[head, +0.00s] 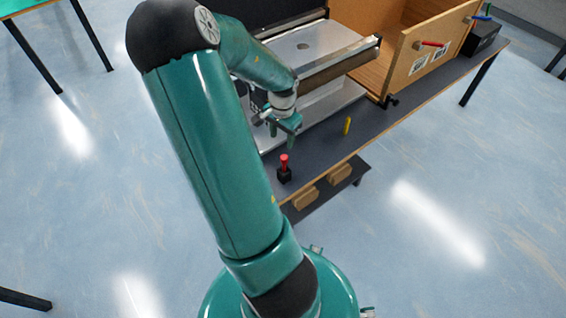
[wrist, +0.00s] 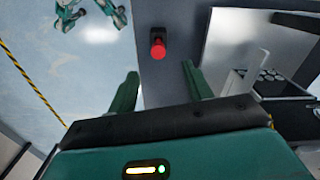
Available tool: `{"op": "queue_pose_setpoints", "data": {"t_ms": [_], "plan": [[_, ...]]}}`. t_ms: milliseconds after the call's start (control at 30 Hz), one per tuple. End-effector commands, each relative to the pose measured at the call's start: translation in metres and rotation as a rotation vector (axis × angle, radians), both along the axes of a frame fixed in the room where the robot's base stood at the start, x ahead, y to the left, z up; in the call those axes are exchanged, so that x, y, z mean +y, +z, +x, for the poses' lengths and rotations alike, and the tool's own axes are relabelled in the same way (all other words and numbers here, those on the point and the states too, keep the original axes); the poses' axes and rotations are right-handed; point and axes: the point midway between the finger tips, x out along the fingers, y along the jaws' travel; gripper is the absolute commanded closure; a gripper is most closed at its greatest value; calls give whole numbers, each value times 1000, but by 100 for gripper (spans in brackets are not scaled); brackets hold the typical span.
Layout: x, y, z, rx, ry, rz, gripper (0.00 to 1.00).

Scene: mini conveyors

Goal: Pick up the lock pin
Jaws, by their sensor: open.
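A red pin (head: 284,161), which looks like the lock pin, stands upright in a small black block (head: 285,175) near the front edge of the dark bench top. In the wrist view the red pin (wrist: 158,48) is seen from above, just beyond and between the two green fingers. My gripper (head: 290,126) is above and slightly behind the pin, pointing down, apart from it. The fingers (wrist: 160,71) are spread with nothing between them. The pin's lower part is hidden in the block.
A yellow peg (head: 347,126) stands on the bench right of the pin. A conveyor (head: 312,48) lies behind my gripper. A wooden box (head: 405,70) with a red handle (head: 432,43) stands to the right. Wooden blocks (head: 307,200) sit on a lower shelf in front.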

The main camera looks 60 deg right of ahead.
Motion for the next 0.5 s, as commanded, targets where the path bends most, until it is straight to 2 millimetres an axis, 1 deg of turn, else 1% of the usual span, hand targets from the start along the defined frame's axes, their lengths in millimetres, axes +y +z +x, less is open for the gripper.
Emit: {"op": "queue_pose_setpoints", "data": {"t_ms": [67,167,400,500], "plan": [[-5,-6,-6,12,-19,-4,50],[-6,-18,-7,15,-24,-4,50],[-5,-65,-5,14,-22,-2,50],[-5,-80,-3,13,-20,-4,50]]}}
